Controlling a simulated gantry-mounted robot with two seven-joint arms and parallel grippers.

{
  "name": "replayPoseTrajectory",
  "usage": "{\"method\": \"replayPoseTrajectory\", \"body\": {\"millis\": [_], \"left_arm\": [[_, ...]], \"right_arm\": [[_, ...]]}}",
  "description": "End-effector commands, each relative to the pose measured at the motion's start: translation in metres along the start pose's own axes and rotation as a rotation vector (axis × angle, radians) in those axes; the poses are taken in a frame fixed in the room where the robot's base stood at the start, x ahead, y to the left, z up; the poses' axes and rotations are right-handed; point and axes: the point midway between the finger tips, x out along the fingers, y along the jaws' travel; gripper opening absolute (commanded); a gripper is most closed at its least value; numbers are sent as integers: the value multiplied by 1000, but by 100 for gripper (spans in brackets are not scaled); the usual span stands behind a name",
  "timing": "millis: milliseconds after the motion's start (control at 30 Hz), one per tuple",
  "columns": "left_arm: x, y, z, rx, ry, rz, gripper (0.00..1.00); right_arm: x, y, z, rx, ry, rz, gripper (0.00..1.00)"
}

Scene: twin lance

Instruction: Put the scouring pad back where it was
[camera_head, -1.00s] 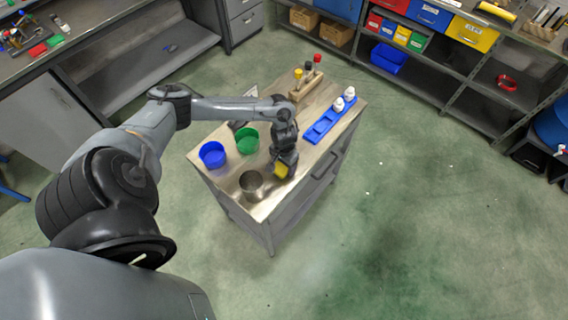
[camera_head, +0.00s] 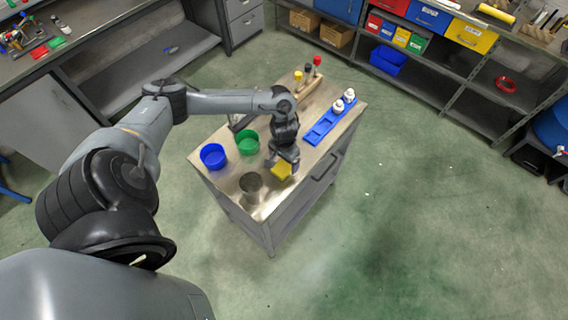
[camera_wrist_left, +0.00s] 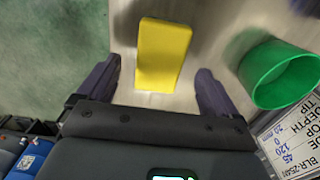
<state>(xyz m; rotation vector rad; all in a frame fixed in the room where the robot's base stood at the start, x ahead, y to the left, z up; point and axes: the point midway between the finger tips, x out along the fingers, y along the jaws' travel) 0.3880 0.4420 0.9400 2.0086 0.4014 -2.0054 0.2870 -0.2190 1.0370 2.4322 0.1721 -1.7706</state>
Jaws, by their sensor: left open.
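The yellow scouring pad (camera_head: 282,171) lies on the workbench top (camera_head: 222,174), near its front right edge and to the right of a metal cup (camera_head: 251,184). My left gripper (camera_head: 284,160) is just above and behind the pad, pointing down. In the left wrist view its two dark fingers (camera_wrist_left: 158,88) are spread apart, and the pad (camera_wrist_left: 162,55) shows between and beyond them, with a gap on each side. Nothing is held. My right gripper is not in view.
A blue cup (camera_head: 213,155) and a green cup (camera_head: 248,142) stand left of my gripper. A blue tray (camera_head: 322,126) with white bottles (camera_head: 343,101) lies at the right edge. A wooden holder (camera_head: 303,89) with coloured-topped items stands at the back. A printed card (camera_wrist_left: 291,141) is beside the green cup.

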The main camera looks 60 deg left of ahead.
Motion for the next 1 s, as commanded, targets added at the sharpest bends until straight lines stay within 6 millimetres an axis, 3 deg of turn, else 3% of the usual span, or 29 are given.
{"method": "replayPoseTrajectory", "body": {"millis": [100, 300, 467, 567, 667, 800, 900, 1000], "left_arm": [[-26, 0, -1, 1, 4, 1, 93], [-58, 0, -1, 0, 3, 1, 93], [-70, 3, 0, 8, 4, 3, 93], [-68, 18, 3, 59, 22, 26, 93], [-55, 56, 10, 183, 73, 80, 93], [-39, 144, 32, 426, 226, 198, 93], [-45, 208, 54, 567, 379, 266, 93], [-64, 250, 75, 634, 517, 278, 93]], "right_arm": [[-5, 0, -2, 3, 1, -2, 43], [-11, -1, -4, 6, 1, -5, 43], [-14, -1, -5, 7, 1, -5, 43], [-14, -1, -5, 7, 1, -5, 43], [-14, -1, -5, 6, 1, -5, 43], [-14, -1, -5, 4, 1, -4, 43], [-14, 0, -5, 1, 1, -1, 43], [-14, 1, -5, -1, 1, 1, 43]]}}
